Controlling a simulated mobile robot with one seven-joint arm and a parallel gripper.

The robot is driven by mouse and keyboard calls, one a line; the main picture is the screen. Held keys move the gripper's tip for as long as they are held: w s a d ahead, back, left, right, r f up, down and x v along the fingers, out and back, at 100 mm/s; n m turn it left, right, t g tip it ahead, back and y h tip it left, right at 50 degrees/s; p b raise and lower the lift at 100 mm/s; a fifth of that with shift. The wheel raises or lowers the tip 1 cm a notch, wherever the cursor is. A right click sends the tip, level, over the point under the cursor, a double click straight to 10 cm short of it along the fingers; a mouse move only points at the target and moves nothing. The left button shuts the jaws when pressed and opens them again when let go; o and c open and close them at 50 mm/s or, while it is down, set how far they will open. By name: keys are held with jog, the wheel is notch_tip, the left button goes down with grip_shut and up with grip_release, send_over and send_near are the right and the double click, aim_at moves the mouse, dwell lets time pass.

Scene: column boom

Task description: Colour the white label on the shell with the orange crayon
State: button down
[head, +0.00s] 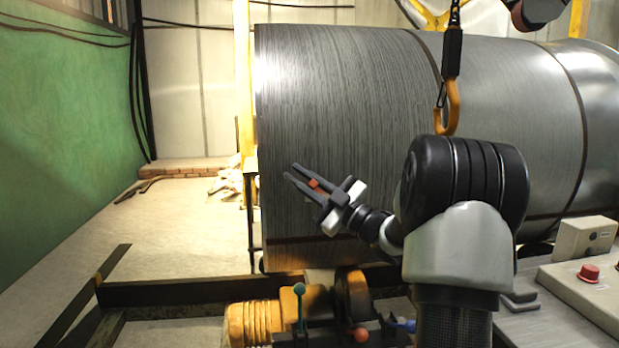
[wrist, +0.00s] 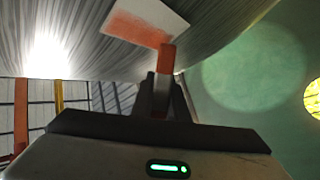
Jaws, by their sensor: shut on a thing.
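The shell (head: 345,100) is a large grey metal cylinder lying on its side; its streaked surface also fills the top of the wrist view (wrist: 80,35). The white label (wrist: 160,14) is on the shell at the top of the wrist view. An orange patch (wrist: 135,28) covers its lower left part, and the upper right part is white. I cannot make out the label in the head view. My gripper (head: 300,176) is shut on the orange crayon (wrist: 167,58), close to the shell. The crayon's tip overlaps the label's lower edge in the wrist view; I cannot tell whether it touches.
An orange hook (head: 451,108) hangs in front of the shell, above my arm. Yellow and dark machinery (head: 265,322) stands below the shell. A control box with a red button (head: 589,273) is at the lower right. The floor (head: 185,225) at left is mostly clear.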

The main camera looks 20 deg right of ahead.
jog(key=shift+w+a, duration=0.15)
jog(key=shift+a, duration=0.6)
jog(key=s+a, duration=0.1)
jog(key=s, duration=0.4)
jog(key=shift+s+a, duration=0.3)
jog(key=shift+s, duration=0.1)
jog(key=shift+f, duration=0.15)
jog(key=s, duration=0.3)
jog(key=shift+a, duration=0.4)
jog(key=shift+w, duration=0.15)
